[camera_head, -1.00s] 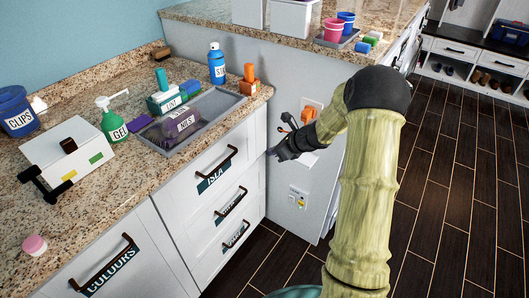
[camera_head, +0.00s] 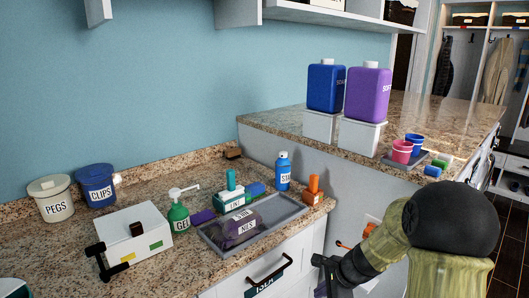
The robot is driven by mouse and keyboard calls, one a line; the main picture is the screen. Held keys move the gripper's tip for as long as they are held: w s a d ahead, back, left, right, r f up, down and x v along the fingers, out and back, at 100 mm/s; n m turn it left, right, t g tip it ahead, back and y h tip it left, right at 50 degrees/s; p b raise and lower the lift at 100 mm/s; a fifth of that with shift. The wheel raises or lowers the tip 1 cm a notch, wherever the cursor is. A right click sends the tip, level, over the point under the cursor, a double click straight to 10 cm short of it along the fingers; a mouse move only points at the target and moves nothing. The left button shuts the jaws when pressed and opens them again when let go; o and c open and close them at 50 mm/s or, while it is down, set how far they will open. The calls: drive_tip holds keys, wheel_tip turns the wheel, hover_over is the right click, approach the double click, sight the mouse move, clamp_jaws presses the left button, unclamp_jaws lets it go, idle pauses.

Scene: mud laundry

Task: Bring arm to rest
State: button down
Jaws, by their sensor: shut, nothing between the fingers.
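My arm comes in at the lower right, with a large dark joint (camera_head: 455,218) and pale green links. My gripper (camera_head: 322,274) is small and dark at the end of the arm. It is shut and holds nothing. It is beside the right end of the drawer front labelled ISLA (camera_head: 268,278), near the grey panel below the higher counter. Whether it touches the drawer unit I cannot tell. The lower part of the arm is cut off by the picture edge.
A white box (camera_head: 130,238), a green GEL bottle (camera_head: 179,218) and PEGS and CLIPS tubs stand left. Dark floor lies right.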

drive_tip(key=s+r+n+g+h+p, duration=0.1)
drive_tip(key=s+r+n+h, duration=0.15)
drive_tip(key=s+n, duration=0.65)
drive_tip(key=s+r+n+h, duration=0.2)
drive_tip(key=s+r+n, duration=0.1)
drive_tip(key=s+n, duration=0.6)
drive_tip(key=w+p+v, duration=0.2)
drive_tip(key=p+v, duration=0.7)
drive_tip(key=w+r+p+v, duration=0.1)
drive_tip(key=w+p+v, duration=0.1)
drive_tip(key=p+v, duration=0.7)
drive_tip(key=shift+w+a+r+p, duration=0.3)
drive_tip(key=shift+w+a+p, duration=0.15)
drive_tip(key=shift+p, duration=0.25)
drive_tip(key=shift+f, duration=0.1)
